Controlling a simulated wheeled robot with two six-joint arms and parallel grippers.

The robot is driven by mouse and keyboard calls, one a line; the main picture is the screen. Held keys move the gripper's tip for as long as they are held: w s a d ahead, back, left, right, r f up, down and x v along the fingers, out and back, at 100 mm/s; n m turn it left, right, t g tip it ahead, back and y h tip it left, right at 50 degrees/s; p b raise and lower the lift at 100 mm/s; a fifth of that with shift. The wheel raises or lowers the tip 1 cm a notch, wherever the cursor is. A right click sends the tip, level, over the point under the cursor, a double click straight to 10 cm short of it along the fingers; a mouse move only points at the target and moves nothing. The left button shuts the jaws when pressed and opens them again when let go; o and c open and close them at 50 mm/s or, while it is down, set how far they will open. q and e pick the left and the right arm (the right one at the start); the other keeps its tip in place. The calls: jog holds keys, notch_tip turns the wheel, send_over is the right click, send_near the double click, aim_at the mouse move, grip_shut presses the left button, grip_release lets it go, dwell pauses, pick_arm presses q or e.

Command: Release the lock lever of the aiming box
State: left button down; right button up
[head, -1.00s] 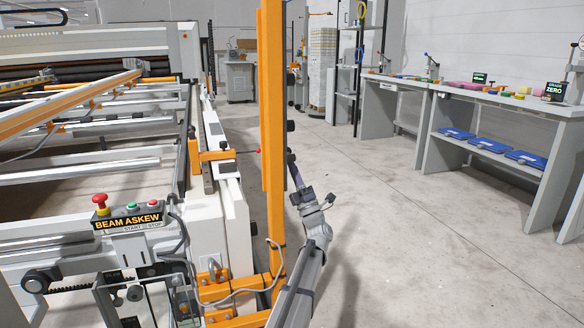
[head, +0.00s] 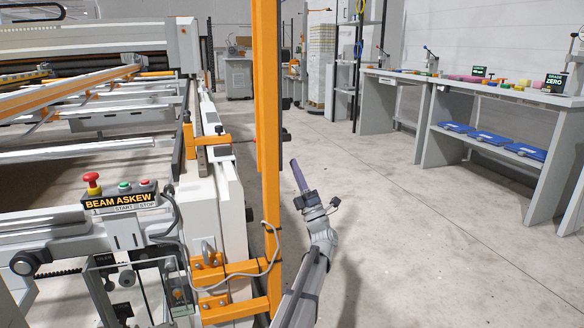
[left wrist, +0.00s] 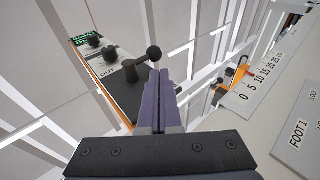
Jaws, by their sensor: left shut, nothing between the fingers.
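My left gripper (head: 293,161) is shut and empty, just right of the orange post in the head view. In the left wrist view its dark fingers (left wrist: 161,74) are together and point up the picture. A short lever with a black ball end (left wrist: 153,53) shows right at the fingertips; I cannot tell whether they touch. It stands at the near end of a dark box (left wrist: 120,92) with black knobs, an "OUT" label and a green-lettered panel, which I take for the aiming box. In the head view the box is mostly hidden behind the post. My right gripper is not in view.
The orange post (head: 266,120) stands close left of my arm. The quilting frame with a "BEAM ASKEW" panel (head: 120,202) fills the left. A scale plate (left wrist: 265,75) is at the right in the wrist view. Workbenches (head: 480,95) stand right; the floor between is clear.

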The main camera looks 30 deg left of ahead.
pick_arm(q)
jog(key=b+v, duration=0.4)
jog(key=v, duration=0.3)
jog(key=shift+a+f+b, duration=0.15)
jog(key=shift+b, duration=0.15)
jog(key=shift+w, duration=0.2)
